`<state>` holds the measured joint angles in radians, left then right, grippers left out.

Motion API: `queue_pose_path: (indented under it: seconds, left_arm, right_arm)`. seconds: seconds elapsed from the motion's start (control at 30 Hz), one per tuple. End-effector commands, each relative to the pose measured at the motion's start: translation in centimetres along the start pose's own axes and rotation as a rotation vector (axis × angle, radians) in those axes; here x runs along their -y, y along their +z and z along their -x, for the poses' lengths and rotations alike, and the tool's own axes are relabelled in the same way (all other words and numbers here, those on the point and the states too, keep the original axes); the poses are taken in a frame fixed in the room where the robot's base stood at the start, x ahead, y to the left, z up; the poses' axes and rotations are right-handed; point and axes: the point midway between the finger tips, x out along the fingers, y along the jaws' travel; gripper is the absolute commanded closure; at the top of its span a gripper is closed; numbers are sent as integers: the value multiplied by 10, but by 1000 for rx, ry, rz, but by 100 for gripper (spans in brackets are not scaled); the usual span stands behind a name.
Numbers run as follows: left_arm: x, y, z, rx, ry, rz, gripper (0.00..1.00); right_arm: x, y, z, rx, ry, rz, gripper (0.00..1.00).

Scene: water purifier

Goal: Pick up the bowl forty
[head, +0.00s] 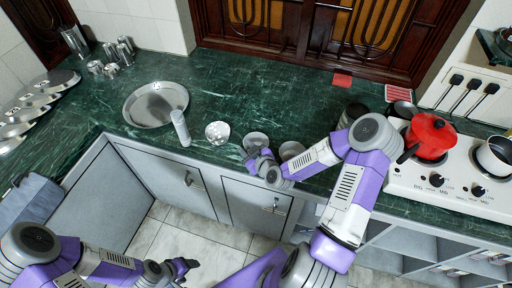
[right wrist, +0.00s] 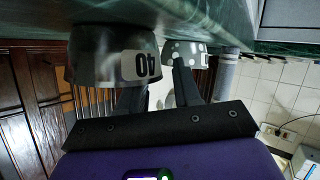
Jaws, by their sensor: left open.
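The dark metallic bowl marked 40 (right wrist: 112,55) stands on the green counter and appears upside down in the right wrist view. In the head view it seems to be the grey bowl (head: 255,139) right of the white bowl. My right gripper (head: 255,156) is at its near side; in the right wrist view its fingers (right wrist: 158,90) are apart. One finger's tip is hidden behind the bowl's wall, seemingly inside its rim, and the other is outside. My left gripper (head: 184,266) is open and empty, low over the floor, away from the counter.
A white spotted bowl (head: 217,132) is close on the left, another grey bowl (head: 291,149) on the right beside my arm. A red pot (head: 431,138) sits on the white stove at right.

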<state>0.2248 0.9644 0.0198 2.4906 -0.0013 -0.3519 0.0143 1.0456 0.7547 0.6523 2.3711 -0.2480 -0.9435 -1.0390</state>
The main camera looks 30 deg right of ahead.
Motion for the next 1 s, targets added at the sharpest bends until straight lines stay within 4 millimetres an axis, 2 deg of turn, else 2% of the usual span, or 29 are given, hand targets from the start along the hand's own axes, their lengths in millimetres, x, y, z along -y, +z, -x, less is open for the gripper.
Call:
queue_pose_path:
  seconds: [0.23,0.4,0.47,1.0]
  left_arm:
    - [0,0,0,0,0,0,34]
    - [0,0,0,0,0,0,34]
    - [0,0,0,0,0,0,34]
    - [0,0,0,0,0,0,34]
  right_arm:
    - [0,0,-2,1,0,1,67]
    - [0,0,-2,1,0,0,93]
    - [0,0,-2,1,0,0,100]
    - [0,0,-1,4,-1,-1,100]
